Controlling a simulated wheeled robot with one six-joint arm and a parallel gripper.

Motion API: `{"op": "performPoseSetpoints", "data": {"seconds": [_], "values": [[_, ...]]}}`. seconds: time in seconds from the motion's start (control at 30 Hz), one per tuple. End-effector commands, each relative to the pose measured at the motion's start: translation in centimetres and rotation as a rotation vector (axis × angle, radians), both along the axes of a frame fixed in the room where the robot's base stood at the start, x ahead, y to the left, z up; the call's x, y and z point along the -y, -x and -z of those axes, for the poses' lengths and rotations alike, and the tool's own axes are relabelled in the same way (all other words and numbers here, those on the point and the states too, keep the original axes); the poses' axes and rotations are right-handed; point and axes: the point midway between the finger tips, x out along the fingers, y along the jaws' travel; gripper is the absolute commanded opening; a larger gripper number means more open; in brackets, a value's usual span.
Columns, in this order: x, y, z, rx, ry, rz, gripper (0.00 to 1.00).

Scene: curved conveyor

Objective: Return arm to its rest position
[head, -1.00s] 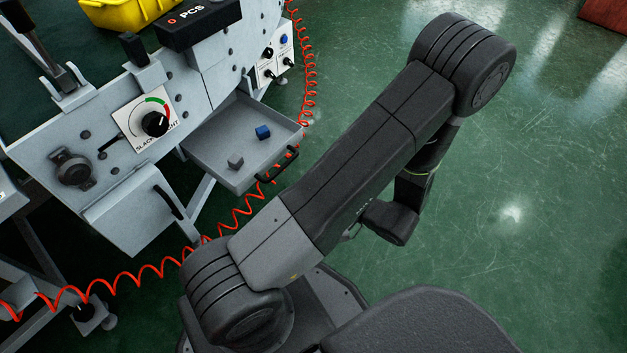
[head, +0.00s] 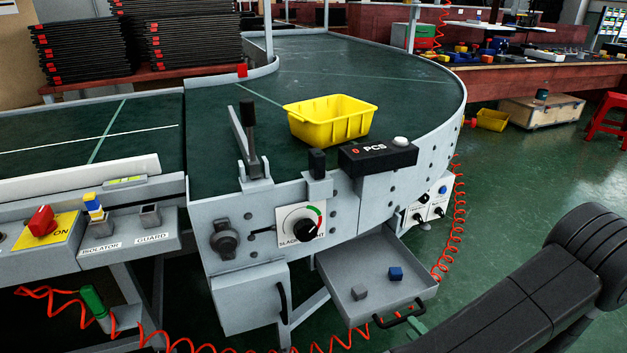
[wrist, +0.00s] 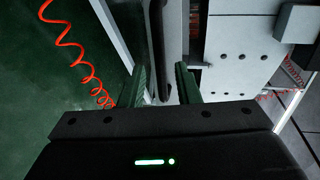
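My arm shows as dark links at the lower right of the head view, folded beside the conveyor.
The curved conveyor (head: 225,125) carries a yellow bin (head: 330,122). A red coiled cable (head: 455,215) hangs nearby.

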Motion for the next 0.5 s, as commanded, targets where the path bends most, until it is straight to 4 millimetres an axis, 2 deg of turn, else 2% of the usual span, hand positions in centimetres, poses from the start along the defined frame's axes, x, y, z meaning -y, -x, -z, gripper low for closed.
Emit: {"op": "performPoseSetpoints", "data": {"seconds": [0.2, 0.5], "values": [[-1.1, -3.0, 0.8, 0.0, 0.0, -0.004, 0.29], [-1.7, -4.7, 1.0, 0.0, 0.001, -0.001, 0.29]]}}
